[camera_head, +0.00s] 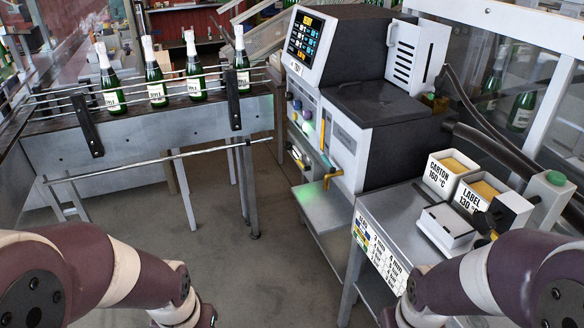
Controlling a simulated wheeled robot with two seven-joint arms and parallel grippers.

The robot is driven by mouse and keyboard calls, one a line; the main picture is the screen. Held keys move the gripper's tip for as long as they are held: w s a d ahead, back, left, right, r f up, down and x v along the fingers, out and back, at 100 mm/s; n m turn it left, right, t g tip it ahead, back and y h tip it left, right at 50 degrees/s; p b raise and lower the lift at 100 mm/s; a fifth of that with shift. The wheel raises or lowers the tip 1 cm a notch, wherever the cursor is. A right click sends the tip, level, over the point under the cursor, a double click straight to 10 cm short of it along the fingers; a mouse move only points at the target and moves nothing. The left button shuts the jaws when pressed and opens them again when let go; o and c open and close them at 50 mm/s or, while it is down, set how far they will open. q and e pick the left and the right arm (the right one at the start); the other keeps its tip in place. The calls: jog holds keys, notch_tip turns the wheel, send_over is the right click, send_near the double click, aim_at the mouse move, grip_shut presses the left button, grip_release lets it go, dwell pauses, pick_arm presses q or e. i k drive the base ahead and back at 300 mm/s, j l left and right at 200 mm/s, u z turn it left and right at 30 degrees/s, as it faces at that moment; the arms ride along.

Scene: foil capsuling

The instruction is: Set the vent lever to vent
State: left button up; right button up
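The grey and black machine (370,110) stands at the centre, with a tilted control panel (305,36) at its top left. A yellow-orange lever-like part (332,178) sticks out low on its front. I cannot tell for sure which is the vent lever, and no vent marking is readable. My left arm comes in at the bottom left and my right arm at the bottom right. Neither gripper shows, and both arms are well short of the machine.
A conveyor (150,135) with several green bottles runs along the left. A metal side table (385,215) at the right holds white bins marked CARTON (448,178) and LABEL (468,202). A thin rail crosses before the conveyor. The floor (230,265) in front is clear.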

aim_at(308, 169)
jog(key=i+u, duration=0.15)
jog(key=i, duration=0.55)
jog(key=i+u, duration=0.15)
jog(key=i, duration=0.55)
jog(key=i+u, duration=0.15)
jog(key=i, duration=0.55)
jog(key=i+l+u, duration=0.15)
jog(key=i, duration=0.55)
jog(key=l, duration=0.1)
